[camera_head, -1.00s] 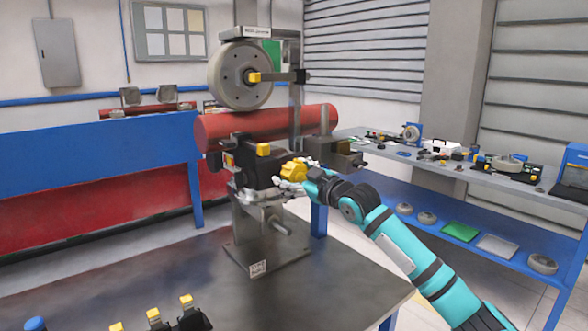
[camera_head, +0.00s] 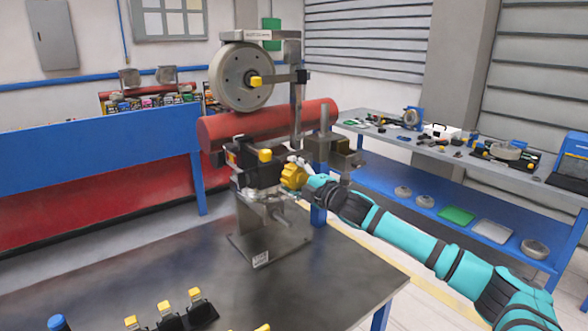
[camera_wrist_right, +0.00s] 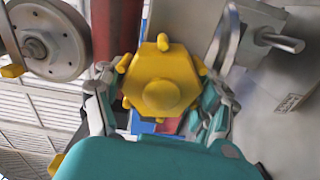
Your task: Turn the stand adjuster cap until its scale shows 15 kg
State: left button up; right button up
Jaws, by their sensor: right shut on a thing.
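The stand (camera_head: 262,215) is a grey metal fixture on the dark table, with a large grey wheel (camera_head: 232,84) above it. The yellow adjuster cap (camera_head: 292,177) sits on the right side of the stand's dark block. It also shows in the right wrist view (camera_wrist_right: 162,82), with knobs around its edge. My right gripper (camera_head: 299,173) comes in from the right and is shut around the cap, one finger on each side in the right wrist view (camera_wrist_right: 160,98). The scale's reading is not legible. My left gripper is not in view.
Several yellow-topped dark parts (camera_head: 170,310) and a blue-topped part (camera_head: 58,323) lie at the table's front left. A red cylinder (camera_head: 225,127) lies behind the stand. A blue-framed shelf bench (camera_head: 455,190) with parts stands at right. The table's right front is clear.

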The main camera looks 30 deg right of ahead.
jog(key=shift+f+n+p, duration=0.15)
jog(key=shift+n+p, duration=0.25)
jog(key=shift+n, duration=0.55)
jog(key=shift+f+n+p, duration=0.15)
jog(key=shift+n+p, duration=0.2)
jog(key=shift+n, duration=0.6)
jog(key=o, duration=1)
jog(key=shift+c, duration=0.2)
jog(key=shift+o, duration=0.9)
jog(key=shift+r, duration=0.15)
jog(key=shift+s, duration=0.1)
jog(key=s+d, duration=0.1)
jog(key=s, duration=1)
jog(key=shift+s, duration=0.4)
